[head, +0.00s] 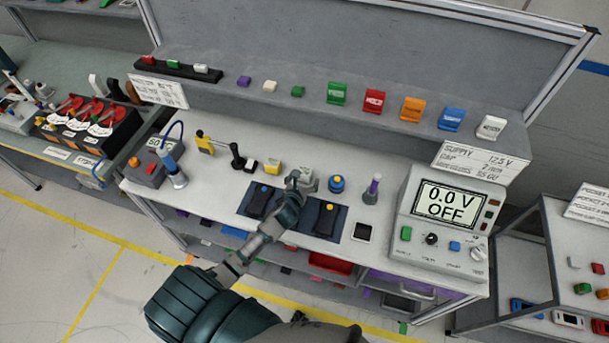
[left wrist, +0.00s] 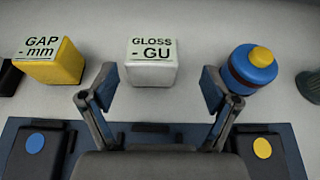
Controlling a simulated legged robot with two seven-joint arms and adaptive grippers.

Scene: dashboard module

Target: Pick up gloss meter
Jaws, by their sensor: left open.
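The gloss meter (left wrist: 152,72) is a small light-grey block with a "GLOSS - GU" label on top. It stands on the white bench top, and in the head view it shows (head: 307,181) just beyond my left gripper (head: 296,186). In the left wrist view my left gripper (left wrist: 158,90) is open, with its two fingers apart. The gloss meter is centred ahead of the gap between the fingertips, and nothing is held. The left hand hides part of the meter in the head view. My right gripper is not in view.
A yellow gap gauge (left wrist: 55,62) stands left of the meter, and a blue round container with a yellow top (left wrist: 248,70) stands right. Dark blue mats (head: 324,219) hold two dark devices nearer me. A power supply (head: 440,220) reading "0.0 V OFF" stands at the right.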

